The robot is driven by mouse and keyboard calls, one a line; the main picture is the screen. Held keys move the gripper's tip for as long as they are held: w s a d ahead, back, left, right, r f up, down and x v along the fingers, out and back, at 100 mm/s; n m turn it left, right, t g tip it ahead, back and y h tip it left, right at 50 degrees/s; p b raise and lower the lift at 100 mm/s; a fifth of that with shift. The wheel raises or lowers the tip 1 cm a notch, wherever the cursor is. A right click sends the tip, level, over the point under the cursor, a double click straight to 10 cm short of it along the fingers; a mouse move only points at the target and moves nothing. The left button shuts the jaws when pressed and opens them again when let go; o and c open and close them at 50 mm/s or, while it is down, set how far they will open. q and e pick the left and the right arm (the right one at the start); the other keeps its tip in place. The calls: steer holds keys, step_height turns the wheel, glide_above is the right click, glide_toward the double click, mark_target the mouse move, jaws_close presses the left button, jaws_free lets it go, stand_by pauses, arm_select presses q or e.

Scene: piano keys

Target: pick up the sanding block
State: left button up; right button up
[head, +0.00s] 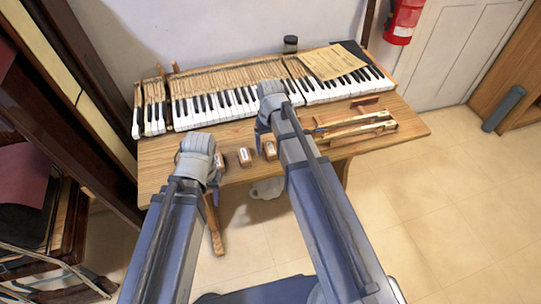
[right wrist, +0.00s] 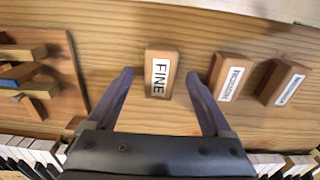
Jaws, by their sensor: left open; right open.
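A wooden sanding block with a white label reading FINE lies on the bench top in the right wrist view (right wrist: 161,73); it also shows in the head view (head: 270,150). My right gripper (right wrist: 160,76) is open above the bench, its fingers on either side of this block with gaps, not visibly touching it. Two similar labelled blocks lie beside it: one with a blurred label (right wrist: 230,77), and another with an unreadable label (right wrist: 280,83). My left gripper (head: 213,178) is at the bench's front left, holding nothing visible; its fingers are mostly hidden.
The wooden bench (head: 400,132) carries a piano keyboard (head: 215,105) along its back. A wooden board with key parts (head: 358,125) lies right of my right arm. A paper sheet (head: 333,62) and a dark jar (head: 290,44) are at the back. A dark cabinet stands left.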

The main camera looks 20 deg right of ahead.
steer(key=shift+f+b, duration=0.35)
steer(key=shift+f, duration=0.5)
steer(key=shift+r, duration=0.1)
steer(key=shift+c, duration=0.4)
jaws_close()
